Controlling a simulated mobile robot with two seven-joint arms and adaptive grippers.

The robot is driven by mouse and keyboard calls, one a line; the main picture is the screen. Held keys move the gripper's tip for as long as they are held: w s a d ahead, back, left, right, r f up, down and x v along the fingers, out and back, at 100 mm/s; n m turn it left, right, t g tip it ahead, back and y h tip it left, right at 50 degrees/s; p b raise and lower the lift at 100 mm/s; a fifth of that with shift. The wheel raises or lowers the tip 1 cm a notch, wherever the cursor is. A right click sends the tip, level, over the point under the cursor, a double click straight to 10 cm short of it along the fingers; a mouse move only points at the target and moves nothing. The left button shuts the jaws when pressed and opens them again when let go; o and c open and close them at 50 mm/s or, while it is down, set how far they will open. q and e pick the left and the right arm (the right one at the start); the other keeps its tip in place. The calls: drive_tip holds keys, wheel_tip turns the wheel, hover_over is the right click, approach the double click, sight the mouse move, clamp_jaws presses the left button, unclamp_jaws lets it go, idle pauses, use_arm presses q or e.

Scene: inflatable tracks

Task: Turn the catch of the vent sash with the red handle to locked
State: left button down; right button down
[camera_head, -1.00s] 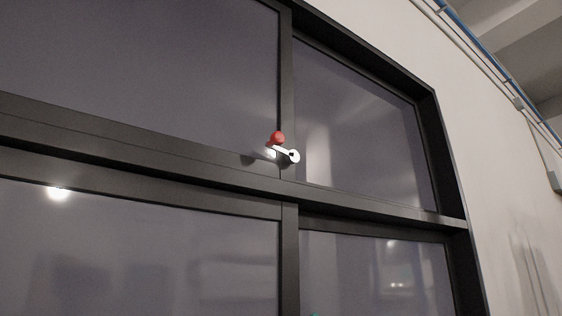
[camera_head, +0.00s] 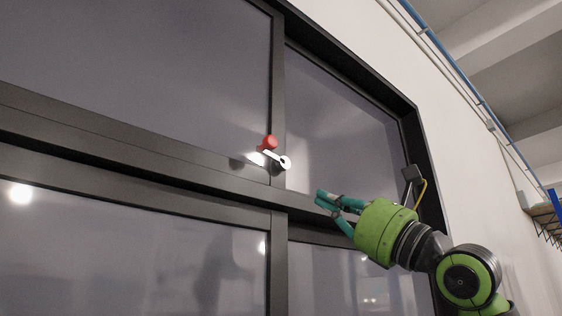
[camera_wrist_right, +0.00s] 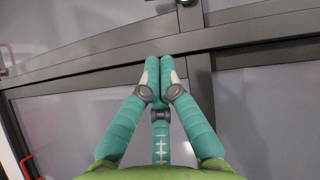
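The catch (camera_head: 273,157) is a short white lever with a round red knob (camera_head: 268,143) at its end. Its round pivot sits on the dark upright between two upper panes, and the lever points left and slightly up from it. My right gripper (camera_head: 320,198) is to the right of and below the catch, apart from it, in front of the window. Its teal fingertips are together with nothing between them. The wrist view also shows the fingertips (camera_wrist_right: 160,75) side by side before the dark frame. My left gripper is not in view.
The dark window frame (camera_head: 150,165) has a crossbar below the catch and a right jamb near my right arm. A pale wall (camera_head: 470,150) lies to the right. A small dark box with a yellow strip (camera_head: 421,192) shows behind my wrist.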

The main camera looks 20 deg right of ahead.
sight(282, 161)
drive_tip(key=p+x, duration=0.3)
drive_tip(key=x, duration=0.1)
drive_tip(key=s+r+p+x, duration=0.1)
drive_tip(key=p+x, duration=0.2)
drive_tip(key=x, duration=0.1)
drive_tip(key=s+r+p+x, duration=0.1)
drive_tip(key=p+x, duration=0.2)
drive_tip(key=x, duration=0.2)
drive_tip(key=shift+p, duration=0.35)
